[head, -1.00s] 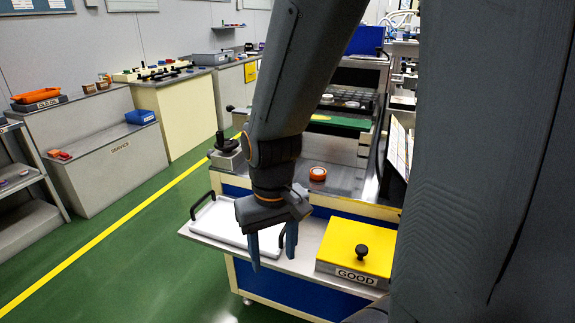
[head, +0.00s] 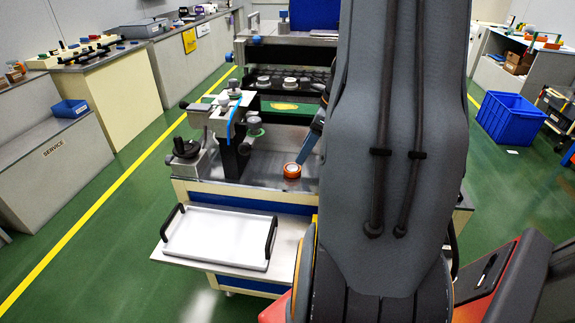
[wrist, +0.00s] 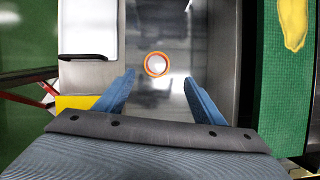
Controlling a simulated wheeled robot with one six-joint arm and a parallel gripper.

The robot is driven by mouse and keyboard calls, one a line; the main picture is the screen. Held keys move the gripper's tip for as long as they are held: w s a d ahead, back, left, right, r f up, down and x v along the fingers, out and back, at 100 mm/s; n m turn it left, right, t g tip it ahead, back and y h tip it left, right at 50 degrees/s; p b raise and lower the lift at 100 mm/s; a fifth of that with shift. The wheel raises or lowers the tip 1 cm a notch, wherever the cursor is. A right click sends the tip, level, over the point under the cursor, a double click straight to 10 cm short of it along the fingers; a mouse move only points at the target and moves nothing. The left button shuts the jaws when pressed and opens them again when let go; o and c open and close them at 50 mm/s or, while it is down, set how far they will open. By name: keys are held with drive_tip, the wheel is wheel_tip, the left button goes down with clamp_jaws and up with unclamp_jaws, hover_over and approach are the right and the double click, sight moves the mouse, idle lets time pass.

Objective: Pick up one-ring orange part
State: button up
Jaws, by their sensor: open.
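The orange part (head: 292,170) is a small round piece with a white top, on the grey metal bench top in the head view. In the wrist view the orange part (wrist: 147,71) shows from above as one orange ring around a white centre. It lies just beyond the fingertips, near the middle of the gap. My gripper (wrist: 160,79) is open, with two blue fingers spread and nothing between them. In the head view my arm hides most of the gripper; one blue finger shows just right of and above the part.
A white tray (head: 215,238) with black handles is on the front shelf. A metal fixture with a black knob (head: 186,148) stands left of the part. A green mat (wrist: 280,90) with a yellow piece (wrist: 292,22) lies right in the wrist view. A yellow edge (wrist: 75,102) shows at left.

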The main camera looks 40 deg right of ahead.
sight(293, 168)
drive_tip(key=x, duration=0.2)
drive_tip(key=p+x, duration=0.1)
drive_tip(key=x, duration=0.5)
drive_tip(key=shift+a+r, duration=0.15)
drive_tip(key=shift+a, duration=0.15)
drive_tip(key=shift+s, duration=0.1)
drive_tip(key=c, duration=1.4)
